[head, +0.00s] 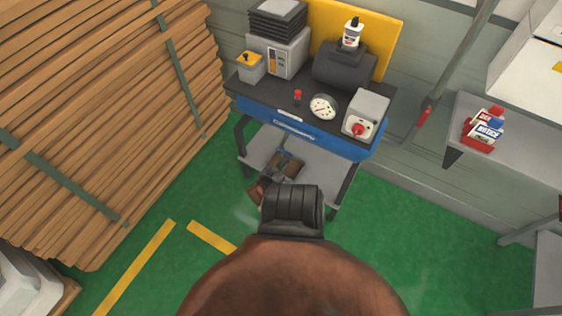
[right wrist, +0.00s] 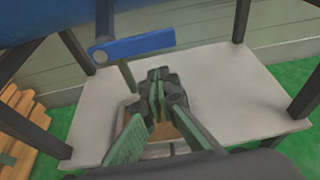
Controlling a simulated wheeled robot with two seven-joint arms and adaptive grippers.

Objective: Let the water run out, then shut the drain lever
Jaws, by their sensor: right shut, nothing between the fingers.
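The blue drain lever (right wrist: 140,47) shows in the right wrist view under the blue machine. Its flat handle lies roughly level, pointing right from a round pivot, with a thin dark pipe (right wrist: 128,76) below it. My right gripper (right wrist: 157,78) is shut and empty, just below and to the right of the lever, seemingly apart from it. A brown container (right wrist: 134,126) on the shelf is mostly hidden behind the fingers. No running water can be made out. In the head view my right gripper (head: 286,165) is below the machine. My left gripper is not in view.
The blue compressor cart (head: 290,127) carries a gauge (head: 322,106) and a switch box (head: 366,113). Its grey lower shelf (right wrist: 235,88) stands between dark legs. Stacked planks (head: 90,110) are at left, a side table (head: 520,150) at right. Green floor is free around the cart.

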